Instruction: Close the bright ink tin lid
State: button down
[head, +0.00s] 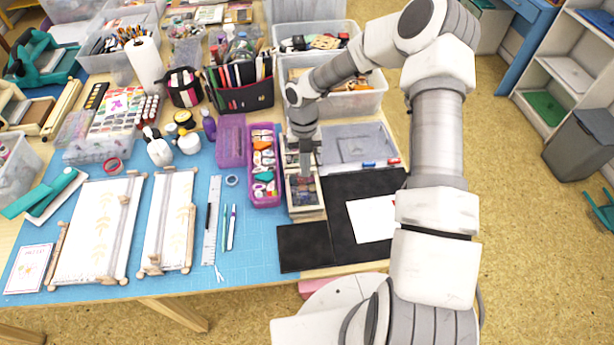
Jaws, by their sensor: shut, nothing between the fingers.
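A long purple tin (251,184) stands in the middle of the worktable, with bright orange, red, teal and white pieces inside. A purple panel (231,139), which looks like its lid, lies open at its left, so the contents are uncovered. My gripper (305,172) points down just right of the purple tin, over a pale wooden tray (308,216) holding dark pads. My gripper is shut and empty. It hides part of the tray, and I cannot tell whether its tips touch anything there.
A clear case (352,143) lies right of my gripper, with black sheets (304,246) in front. A dark pencil organizer (244,99) stands behind the purple tin. A ruler (211,221) and pens lie at the left front; the blue mat (262,237) there is partly clear.

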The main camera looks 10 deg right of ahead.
jog(key=b, duration=0.5)
send_near(303, 188)
jog(key=f, duration=0.1)
jog(key=w+f, duration=0.2)
jog(key=shift+w+d+f, duration=0.1)
jog(key=shift+w+d, duration=0.1)
jog(key=shift+d, duration=0.05)
jog(key=shift+w+f+g+b, duration=0.55)
jog(key=shift+f+g+b, duration=0.25)
jog(key=shift+b, duration=0.35)
jog(key=shift+w+f+g+b, duration=0.25)
jog(key=shift+f+g+b, duration=0.2)
jog(key=shift+b, duration=0.2)
jog(key=shift+w+f+g+b, duration=0.2)
jog(key=shift+f+g+b, duration=0.15)
jog(key=shift+f+b, duration=0.25)
jog(key=shift+r, duration=0.3)
jog(key=shift+w+r, duration=0.1)
jog(key=shift+r, duration=0.05)
